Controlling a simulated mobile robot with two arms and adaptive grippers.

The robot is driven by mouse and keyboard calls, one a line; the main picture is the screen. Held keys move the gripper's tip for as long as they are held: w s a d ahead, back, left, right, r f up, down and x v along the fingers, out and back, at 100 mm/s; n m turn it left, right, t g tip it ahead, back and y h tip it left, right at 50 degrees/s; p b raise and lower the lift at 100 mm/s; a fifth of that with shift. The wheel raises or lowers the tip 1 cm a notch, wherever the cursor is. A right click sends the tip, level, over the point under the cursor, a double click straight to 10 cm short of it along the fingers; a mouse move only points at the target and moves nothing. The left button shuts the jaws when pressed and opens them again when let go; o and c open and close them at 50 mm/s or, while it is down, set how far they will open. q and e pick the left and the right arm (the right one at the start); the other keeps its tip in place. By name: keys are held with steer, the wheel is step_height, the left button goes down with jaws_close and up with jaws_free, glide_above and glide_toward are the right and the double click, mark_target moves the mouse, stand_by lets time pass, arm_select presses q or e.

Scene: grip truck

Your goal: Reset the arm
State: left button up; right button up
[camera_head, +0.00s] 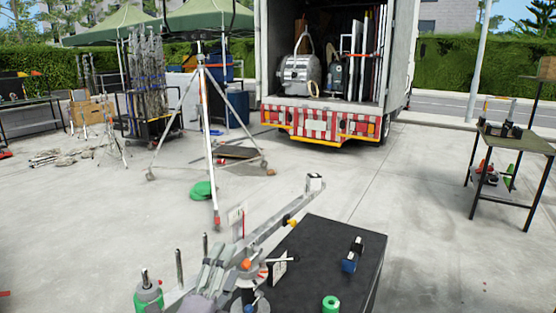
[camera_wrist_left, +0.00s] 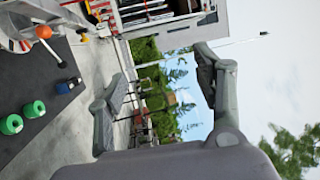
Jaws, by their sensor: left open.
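My left gripper (camera_head: 217,258) is low in the head view, over the left side of a black-topped cart (camera_head: 328,240). In the left wrist view its two grey fingers (camera_wrist_left: 158,78) are spread apart with nothing between them. A long grey metal arm with orange and yellow knobs (camera_head: 292,208) reaches up and right behind the gripper. I cannot tell whether they touch. My right gripper is in neither view.
A blue clamp-like object (camera_head: 352,256) and a green tape roll (camera_head: 331,303) are on the cart. Two green rolls (camera_wrist_left: 23,117) show in the wrist view.

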arm_select(q)
steer(key=s+a+f+n+g+y, duration=0.35)
steer(key=s+f+n, duration=0.2)
steer(key=f, duration=0.35)
steer(key=s+a+f+n+g+y, duration=0.2)
steer(key=s+a+f+n+g, duration=0.4)
steer(key=f, duration=0.4)
steer(key=s+a+f+n+g, duration=0.1)
steer(key=s+f+n+g, duration=0.3)
steer(key=s, duration=0.5)
steer(key=s+f+n+g, duration=0.3)
steer(key=s+f, duration=0.2)
steer(key=s, duration=0.4)
step_height(320, 180, down, 28)
steer(key=s, duration=0.2)
steer(key=s+a+f+g, duration=0.2)
steer(key=s+a+f, duration=0.1)
steer(key=s+f, duration=1.1)
steer(key=shift+s+f, duration=0.4)
steer(key=shift+s, duration=0.55)
steer(key=shift+c, duration=0.2)
